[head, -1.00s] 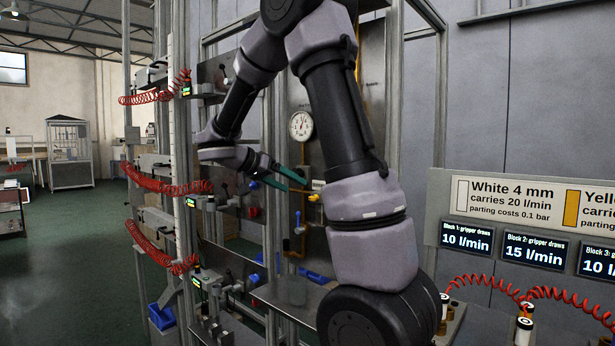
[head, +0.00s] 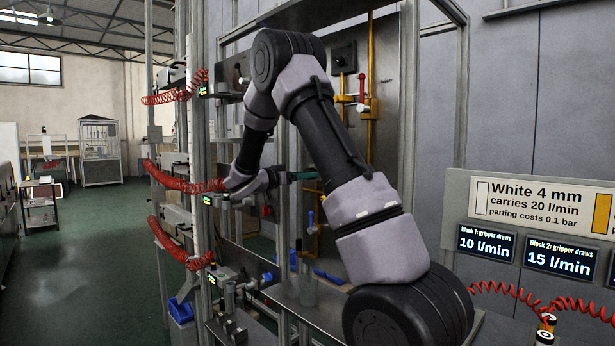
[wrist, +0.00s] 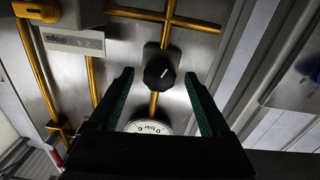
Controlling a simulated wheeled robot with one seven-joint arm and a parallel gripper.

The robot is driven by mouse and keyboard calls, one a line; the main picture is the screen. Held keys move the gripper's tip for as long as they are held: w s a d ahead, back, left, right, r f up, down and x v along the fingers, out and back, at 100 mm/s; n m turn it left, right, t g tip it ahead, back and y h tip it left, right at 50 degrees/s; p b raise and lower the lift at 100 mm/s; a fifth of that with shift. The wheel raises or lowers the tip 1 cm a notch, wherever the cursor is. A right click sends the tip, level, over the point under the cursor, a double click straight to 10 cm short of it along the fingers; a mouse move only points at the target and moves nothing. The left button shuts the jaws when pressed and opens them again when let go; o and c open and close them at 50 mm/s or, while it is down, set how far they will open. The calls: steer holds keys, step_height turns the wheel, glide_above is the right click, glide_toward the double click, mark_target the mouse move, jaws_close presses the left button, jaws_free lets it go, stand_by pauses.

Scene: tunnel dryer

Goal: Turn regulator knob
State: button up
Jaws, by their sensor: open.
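The regulator knob (wrist: 159,73) is round and black with a white pointer line, set on a yellow pipe in the wrist view. A white round gauge (wrist: 148,127) lies below it, partly hidden by my gripper's body. My gripper (wrist: 160,75) is open, with one teal finger on each side of the knob in the picture. Gaps show between knob and both fingers; I cannot tell how deep the knob sits between them. In the head view my gripper (head: 303,175) points right toward the panel, and my arm hides the knob and gauge.
Yellow pipes (wrist: 168,20) cross the metal panel around the knob. A labelled plate (wrist: 73,41) is at upper left. In the head view, a red-handled valve (head: 361,88) is higher on the panel, and red coiled hoses (head: 178,180) hang from the frame at left.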

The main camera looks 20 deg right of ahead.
steer(key=shift+x, duration=0.95)
steer(key=shift+c, duration=0.4)
jaws_close()
